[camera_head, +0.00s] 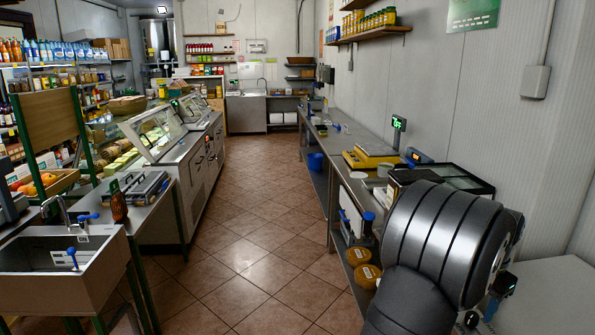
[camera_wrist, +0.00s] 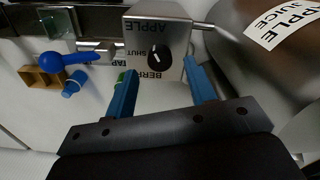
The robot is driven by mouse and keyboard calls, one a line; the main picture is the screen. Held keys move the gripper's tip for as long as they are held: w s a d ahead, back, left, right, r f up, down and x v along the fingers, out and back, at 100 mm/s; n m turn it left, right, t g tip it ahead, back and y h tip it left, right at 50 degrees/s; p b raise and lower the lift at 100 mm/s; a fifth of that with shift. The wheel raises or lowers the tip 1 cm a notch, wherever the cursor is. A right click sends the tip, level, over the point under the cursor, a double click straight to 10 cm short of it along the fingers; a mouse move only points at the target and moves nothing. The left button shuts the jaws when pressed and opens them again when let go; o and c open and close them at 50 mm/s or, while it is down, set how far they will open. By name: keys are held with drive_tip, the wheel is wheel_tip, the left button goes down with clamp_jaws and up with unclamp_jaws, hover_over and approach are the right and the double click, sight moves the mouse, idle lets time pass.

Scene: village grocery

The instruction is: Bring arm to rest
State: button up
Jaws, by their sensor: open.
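My gripper (camera_wrist: 160,72) shows in the wrist view as two blue fingers spread apart, with nothing held between them. Beyond the fingertips is a metal box with a black knob (camera_wrist: 159,58), lettered APPLE, SHUT and, partly hidden, BERR. The lettering appears upside down. The knob lies in the gap between the fingers in the picture; the distance to it cannot be told. In the head view my dark arm fills the lower right, and I cannot make out the gripper clearly there.
In the wrist view, a large cylinder labelled APPLE JUICE (camera_wrist: 262,38) is close on the right, and a blue ball-ended handle (camera_wrist: 58,60) is at left. In the head view, a long counter (camera_head: 345,177) with a yellow scale (camera_head: 372,155) runs along the right wall. The tiled aisle (camera_head: 245,235) is clear.

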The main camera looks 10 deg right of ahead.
drive_tip(key=shift+f, duration=1.55)
wheel_tip(320, 180, up, 17)
wheel_tip(320, 180, down, 17)
drive_tip(key=shift+f, duration=0.1)
drive_tip(key=shift+n, duration=0.5)
drive_tip(key=n, duration=0.4)
drive_tip(key=shift+n, duration=0.3)
drive_tip(key=n, duration=0.6)
drive_tip(key=shift+r, duration=0.9)
